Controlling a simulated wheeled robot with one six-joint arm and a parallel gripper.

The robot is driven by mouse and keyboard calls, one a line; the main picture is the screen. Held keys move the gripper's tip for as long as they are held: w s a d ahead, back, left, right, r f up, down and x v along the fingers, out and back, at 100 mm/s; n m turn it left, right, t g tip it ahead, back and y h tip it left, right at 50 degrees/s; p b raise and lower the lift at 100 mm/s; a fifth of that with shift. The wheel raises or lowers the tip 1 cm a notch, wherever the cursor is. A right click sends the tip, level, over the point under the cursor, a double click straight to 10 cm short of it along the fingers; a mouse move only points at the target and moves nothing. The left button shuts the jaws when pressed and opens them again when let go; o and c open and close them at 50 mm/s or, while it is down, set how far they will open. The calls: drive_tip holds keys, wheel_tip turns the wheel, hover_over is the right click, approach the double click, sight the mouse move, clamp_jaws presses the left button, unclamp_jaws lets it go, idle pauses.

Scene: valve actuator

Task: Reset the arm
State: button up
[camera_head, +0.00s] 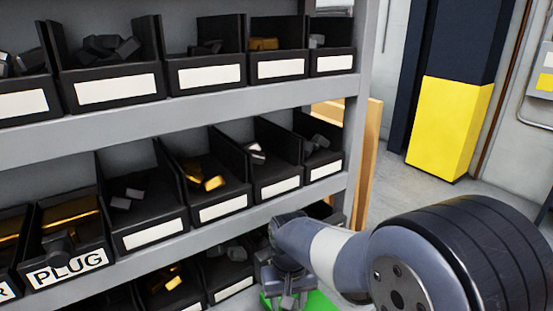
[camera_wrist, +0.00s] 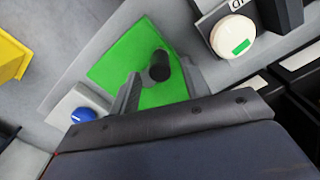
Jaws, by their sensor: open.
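My gripper (camera_head: 287,290) is at the bottom of the head view, in front of the lower shelf and over a green surface (camera_head: 318,302). In the wrist view my gripper (camera_wrist: 150,78) points at the same green surface (camera_wrist: 113,72), with its fingers apart. A dark cylindrical piece (camera_wrist: 160,66) shows between or just beyond the fingertips; I cannot tell whether it touches them. My arm reaches in from the right of the head view, its links bent down to the gripper.
A grey shelf rack (camera_head: 228,96) with black bins stands at left; one bin is labelled PLUG (camera_head: 67,268). A blue button (camera_wrist: 83,115) and a white round part with a green mark (camera_wrist: 233,37) flank the green surface. A yellow and dark column (camera_head: 445,125) stands beyond open floor.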

wheel_tip(320, 180, down, 3)
drive_tip(key=shift+d+r, duration=0.1)
drive_tip(key=shift+r, duration=0.05)
drive_tip(key=shift+s+d+n, duration=0.15)
drive_tip(key=shift+d+n, duration=0.1)
drive_tip(key=shift+n, duration=0.75)
drive_tip(key=shift+a+r, duration=0.1)
